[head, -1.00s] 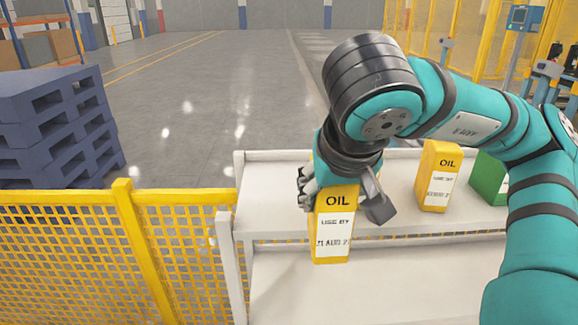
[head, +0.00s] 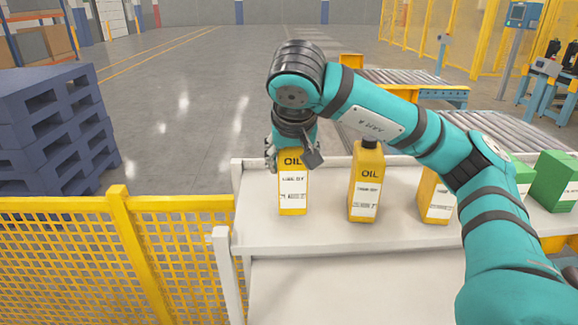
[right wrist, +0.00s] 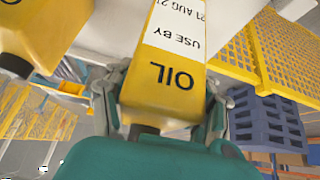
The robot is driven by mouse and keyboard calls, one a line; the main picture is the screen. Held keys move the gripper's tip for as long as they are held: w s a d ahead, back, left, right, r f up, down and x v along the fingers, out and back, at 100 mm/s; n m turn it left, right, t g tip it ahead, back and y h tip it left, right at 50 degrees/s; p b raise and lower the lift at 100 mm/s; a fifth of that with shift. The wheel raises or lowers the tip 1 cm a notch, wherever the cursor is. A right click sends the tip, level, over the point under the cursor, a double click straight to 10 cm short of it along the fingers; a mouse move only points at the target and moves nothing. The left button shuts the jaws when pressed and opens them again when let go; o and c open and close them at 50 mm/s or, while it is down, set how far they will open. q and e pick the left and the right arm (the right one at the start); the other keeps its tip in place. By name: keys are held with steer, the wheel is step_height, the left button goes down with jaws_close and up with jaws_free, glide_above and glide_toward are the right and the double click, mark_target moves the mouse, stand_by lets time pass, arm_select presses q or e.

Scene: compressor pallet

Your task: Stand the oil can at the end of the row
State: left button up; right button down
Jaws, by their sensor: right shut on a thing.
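My right gripper (head: 293,155) is shut on the top of a yellow oil can (head: 293,192), whose label faces the head camera. The can is upright at the left end of the white shelf (head: 330,232). Its base is about level with the neighbouring can's base, but I cannot tell whether it touches the shelf. In the right wrist view, the can (right wrist: 165,90) sits between the fingers. To its right in the head view stand a second yellow oil can (head: 365,185), apart from it, and a third (head: 434,200), partly behind my arm. My left gripper is out of view.
Green cans (head: 554,182) stand further right on the shelf. A yellow mesh fence (head: 70,250) is at the front left. Blue pallets (head: 55,130) are stacked beyond it. Roller conveyors (head: 410,76) lie behind the shelf. Shelf surface is free between the held can and the second can.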

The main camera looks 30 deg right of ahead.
steer(key=shift+w+r, duration=0.2)
steer(key=shift+w, duration=0.05)
steer(key=f+p, duration=0.2)
steer(key=f, duration=0.1)
steer(key=shift+w+d, duration=0.15)
steer(key=shift+w, duration=0.25)
steer(key=shift+f+p, duration=0.3)
steer(key=shift+f, duration=0.1)
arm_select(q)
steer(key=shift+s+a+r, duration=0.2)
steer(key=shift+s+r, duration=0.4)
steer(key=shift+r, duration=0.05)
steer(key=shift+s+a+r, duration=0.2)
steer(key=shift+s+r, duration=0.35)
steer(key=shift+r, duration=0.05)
arm_select(e)
steer(key=shift+s, duration=0.1)
steer(key=shift+f+b, duration=0.2)
steer(key=shift+b, duration=0.1)
steer(key=c, duration=0.7)
jaws_free()
steer(key=o, duration=0.3)
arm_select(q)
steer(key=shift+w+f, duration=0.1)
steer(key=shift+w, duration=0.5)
arm_select(e)
steer(key=shift+r, duration=0.1)
